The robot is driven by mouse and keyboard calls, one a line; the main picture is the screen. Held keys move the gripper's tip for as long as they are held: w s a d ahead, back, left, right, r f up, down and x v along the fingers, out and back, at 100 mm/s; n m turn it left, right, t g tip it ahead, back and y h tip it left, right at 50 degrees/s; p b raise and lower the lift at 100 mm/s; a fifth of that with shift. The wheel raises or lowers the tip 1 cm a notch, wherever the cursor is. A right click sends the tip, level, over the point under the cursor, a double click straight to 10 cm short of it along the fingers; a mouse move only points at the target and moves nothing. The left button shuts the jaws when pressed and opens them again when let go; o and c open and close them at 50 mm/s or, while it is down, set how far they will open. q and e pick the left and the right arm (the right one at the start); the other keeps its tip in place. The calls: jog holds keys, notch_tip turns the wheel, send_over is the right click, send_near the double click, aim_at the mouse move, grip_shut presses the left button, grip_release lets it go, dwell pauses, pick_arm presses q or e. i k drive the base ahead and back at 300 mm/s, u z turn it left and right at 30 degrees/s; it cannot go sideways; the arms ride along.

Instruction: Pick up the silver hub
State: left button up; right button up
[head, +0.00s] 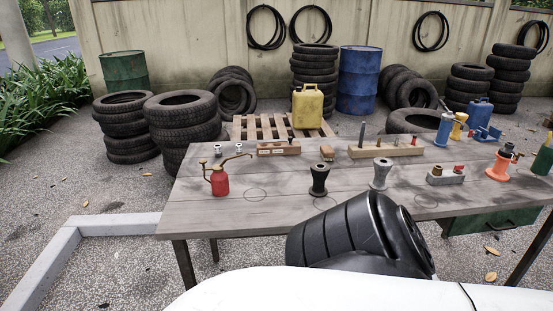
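The silver hub (381,173) stands upright on the grey wooden table (290,207), right of the middle. It is a flanged, spool-like grey part, with its lower edge just above a black ribbed part of my own body. A similar black hub (319,180) stands upright to its left, apart from it. Neither gripper shows in the head view, so whether they are open or shut is hidden.
A red oil can (219,183) stands at the table's left. Behind the hubs are wooden blocks (386,150) with small parts. The table's front left is clear.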

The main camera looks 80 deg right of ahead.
aim_at(382, 165)
jog(key=z, duration=3.05)
